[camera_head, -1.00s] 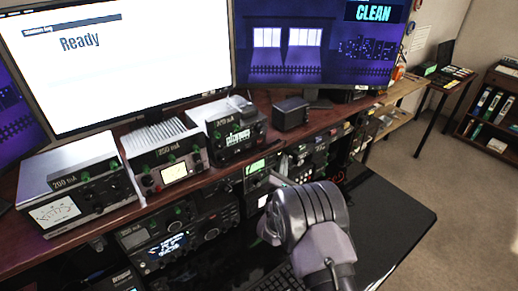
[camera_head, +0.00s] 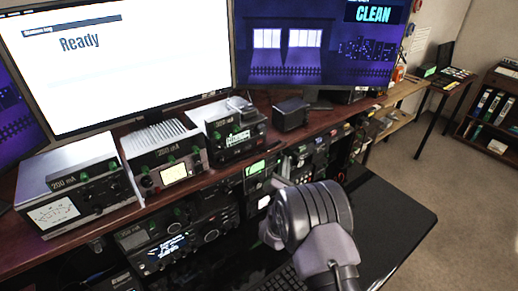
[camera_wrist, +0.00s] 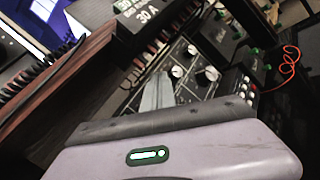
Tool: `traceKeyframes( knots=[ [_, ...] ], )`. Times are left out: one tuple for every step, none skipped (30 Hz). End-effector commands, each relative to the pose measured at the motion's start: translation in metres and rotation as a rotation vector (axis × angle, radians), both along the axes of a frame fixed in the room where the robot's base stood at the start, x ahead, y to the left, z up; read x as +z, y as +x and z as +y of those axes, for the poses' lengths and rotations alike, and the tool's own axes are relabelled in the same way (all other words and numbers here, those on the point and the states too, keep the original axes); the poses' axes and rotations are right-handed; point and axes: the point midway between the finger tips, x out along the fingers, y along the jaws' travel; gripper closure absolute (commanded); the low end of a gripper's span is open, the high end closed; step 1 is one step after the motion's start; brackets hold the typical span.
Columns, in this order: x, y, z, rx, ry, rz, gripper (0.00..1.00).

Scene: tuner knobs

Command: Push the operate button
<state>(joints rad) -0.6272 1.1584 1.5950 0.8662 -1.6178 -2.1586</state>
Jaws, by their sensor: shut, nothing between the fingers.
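My gripper (camera_wrist: 157,92) is shut and empty in the wrist view. Its pale fingers point at a dark equipment panel (camera_wrist: 190,75) with round light knobs (camera_wrist: 178,72). A row of small buttons or indicators (camera_wrist: 247,88) is on the unit to the right of the fingers. I cannot read which control is the operate button. In the head view my wrist hides much of the rack front, and the fingers are mostly hidden behind it. I cannot tell whether the fingertips touch the panel.
A wooden desk shelf (camera_head: 95,226) carries several radio units, including a white-topped meter unit (camera_head: 75,190). A black desk surface (camera_head: 395,220) lies at lower right. An orange cable (camera_wrist: 290,65) coils near the panel's right side. A monitor (camera_head: 110,60) reads "Ready".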

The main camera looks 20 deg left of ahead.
Motion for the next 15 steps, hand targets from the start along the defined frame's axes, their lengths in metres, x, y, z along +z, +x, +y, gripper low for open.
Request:
traceKeyframes(
  knots=[
    [0.000,-0.001,-0.002,-0.001,0.000,0.001,1.00],
    [0.000,-0.002,-0.004,-0.001,-0.001,0.000,1.00],
    [0.000,-0.004,-0.008,-0.002,-0.002,-0.001,1.00],
    [0.000,-0.006,-0.012,-0.002,-0.001,0.000,1.00],
    [0.000,-0.009,-0.016,-0.001,-0.002,0.000,1.00],
    [0.000,-0.012,-0.021,0.000,-0.001,0.001,1.00],
    [0.000,-0.014,-0.024,0.000,-0.002,0.001,1.00],
    [0.000,-0.016,-0.028,0.000,-0.002,0.001,1.00],
    [0.000,-0.019,-0.033,-0.002,-0.001,0.000,1.00],
    [-0.001,-0.021,-0.037,-0.001,-0.002,0.000,1.00],
    [-0.001,-0.023,-0.040,-0.001,-0.002,0.000,1.00],
    [-0.001,-0.025,-0.044,-0.001,-0.001,0.000,1.00],
    [-0.001,-0.027,-0.046,-0.001,-0.001,0.000,1.00],
    [0.000,-0.028,-0.048,0.000,-0.001,0.000,1.00],
    [0.000,-0.030,-0.050,0.000,-0.001,0.000,1.00]
  ],
)
